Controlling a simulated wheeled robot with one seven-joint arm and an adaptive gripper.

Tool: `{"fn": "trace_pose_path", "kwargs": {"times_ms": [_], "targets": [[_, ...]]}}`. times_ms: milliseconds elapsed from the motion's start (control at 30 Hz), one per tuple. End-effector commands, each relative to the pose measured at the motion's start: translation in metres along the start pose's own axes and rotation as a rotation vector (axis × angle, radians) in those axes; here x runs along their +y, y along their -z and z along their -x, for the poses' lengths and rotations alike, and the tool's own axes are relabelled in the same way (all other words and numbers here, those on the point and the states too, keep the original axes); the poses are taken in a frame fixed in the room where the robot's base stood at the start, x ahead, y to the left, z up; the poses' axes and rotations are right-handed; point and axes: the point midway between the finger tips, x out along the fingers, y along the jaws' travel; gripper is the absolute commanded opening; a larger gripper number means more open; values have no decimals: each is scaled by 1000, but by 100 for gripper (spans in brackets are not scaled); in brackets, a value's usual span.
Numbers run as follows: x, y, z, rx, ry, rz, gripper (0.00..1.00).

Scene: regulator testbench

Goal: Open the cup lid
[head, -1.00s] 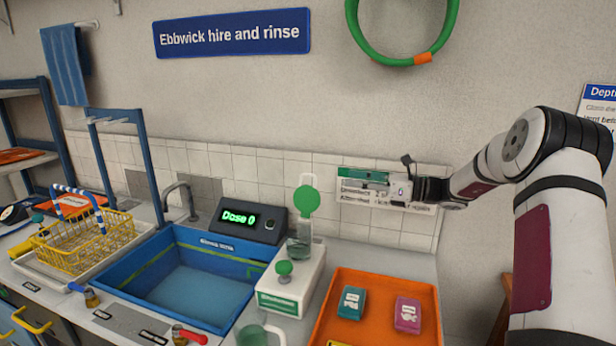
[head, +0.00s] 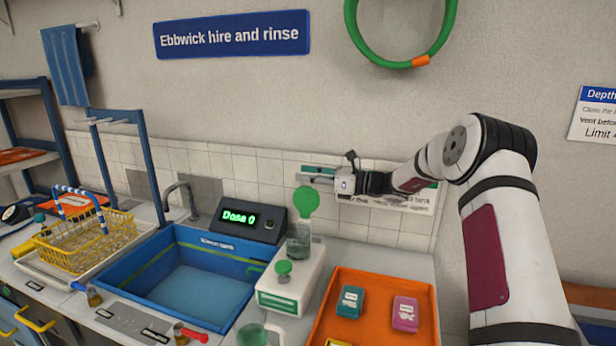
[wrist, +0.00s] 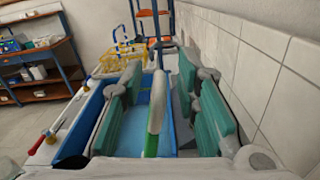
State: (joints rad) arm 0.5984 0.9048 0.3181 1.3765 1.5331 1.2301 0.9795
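A clear cup (head: 299,246) stands on the white dispenser unit in the head view. Its round green lid (head: 306,203) stands upright above the cup's mouth. My gripper (head: 312,176) is just above and behind the lid in that view, with its fingers pointing left. In the wrist view my gripper (wrist: 165,112) is open, with teal pads on both sides. The lid (wrist: 157,108) shows nearly edge-on between the pads, with visible gaps on both sides. The cup is not clearly visible in the wrist view.
The white dispenser (head: 290,284) has a green knob. A blue basin (head: 160,262) and a dark "Dose 0" display (head: 250,222) stand to its left. An orange tray (head: 385,277) with small packs lies right. The tiled wall (wrist: 265,75) is close beside my gripper.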

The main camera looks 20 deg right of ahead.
Motion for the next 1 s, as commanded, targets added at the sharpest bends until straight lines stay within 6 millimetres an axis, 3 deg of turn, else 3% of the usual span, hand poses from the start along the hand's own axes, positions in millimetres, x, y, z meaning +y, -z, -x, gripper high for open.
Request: {"fn": "trace_pose_path", "kwargs": {"times_ms": [200,333,633,1000], "targets": [[0,0,0,0,0,0,29],[0,0,0,0,0,0,0],[2,-1,0,0,1,15,0],[26,-2,1,-1,1,107,0]]}}
